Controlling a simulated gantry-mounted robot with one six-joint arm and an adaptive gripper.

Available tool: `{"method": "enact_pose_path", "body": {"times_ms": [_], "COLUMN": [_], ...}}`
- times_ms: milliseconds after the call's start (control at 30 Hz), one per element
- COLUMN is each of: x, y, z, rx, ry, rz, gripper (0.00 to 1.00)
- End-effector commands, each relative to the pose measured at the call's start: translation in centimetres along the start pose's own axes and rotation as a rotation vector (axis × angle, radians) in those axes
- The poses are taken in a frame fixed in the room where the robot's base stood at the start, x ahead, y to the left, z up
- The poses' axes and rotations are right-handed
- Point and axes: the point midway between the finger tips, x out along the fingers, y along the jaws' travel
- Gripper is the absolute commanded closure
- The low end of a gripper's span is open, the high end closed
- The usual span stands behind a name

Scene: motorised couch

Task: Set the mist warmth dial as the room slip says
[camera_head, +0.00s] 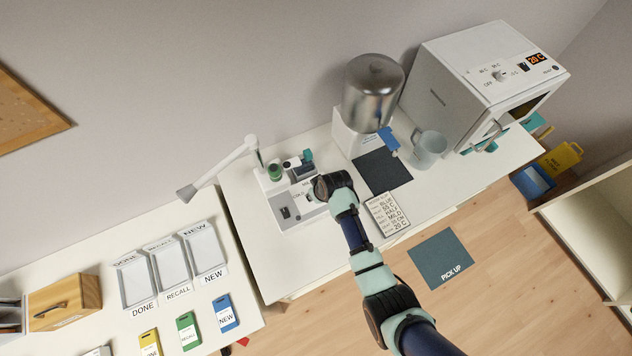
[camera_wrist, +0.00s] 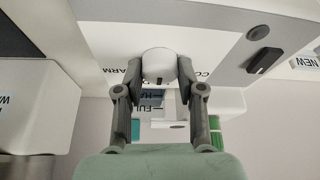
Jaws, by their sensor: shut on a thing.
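The white mist unit (camera_head: 290,212) stands on the middle table. My gripper (camera_wrist: 158,78) is shut on its round white dial (camera_wrist: 157,63). A short dark mark shows on the dial's face. Beside the dial, lettering reads "WARM" on one side and begins "CO" on the other; the rest is hidden by the fingers. I cannot tell the exact setting. In the head view my gripper (camera_head: 320,190) covers the dial. The room slip (camera_head: 387,214) lies right of my arm; its small lines appear to include BLUE, HALF, MILD and 20 C.
A dark rocker switch (camera_head: 285,212) is on the unit's front. A swing arm (camera_head: 220,168) reaches left from it. A metal tank (camera_head: 372,92), clear jug (camera_head: 429,147) and white warmer cabinet (camera_head: 450,75) stand right. The dark mat (camera_head: 383,170) is bare.

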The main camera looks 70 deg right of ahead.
Motion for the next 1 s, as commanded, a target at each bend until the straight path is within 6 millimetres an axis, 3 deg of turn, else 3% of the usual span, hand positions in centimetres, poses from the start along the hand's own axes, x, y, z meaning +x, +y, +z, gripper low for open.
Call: {"method": "enact_pose_path", "body": {"times_ms": [400, 433, 567, 867, 1000], "x": [0.0, 0.0, 0.0, -0.1, -1.4], "y": [0.0, 0.0, 0.0, 0.0, 0.0], "z": [0.0, 0.0, 0.0, 0.0, -0.1], "rx": [0.006, 0.006, 0.006, 0.006, 0.006], "ry": [0.001, 0.0, 0.0, 0.0, 0.003], "rz": [0.003, 0.003, 0.003, 0.003, 0.004], "gripper": [0.97, 0.6, 0.39, 0.37, 0.37]}}
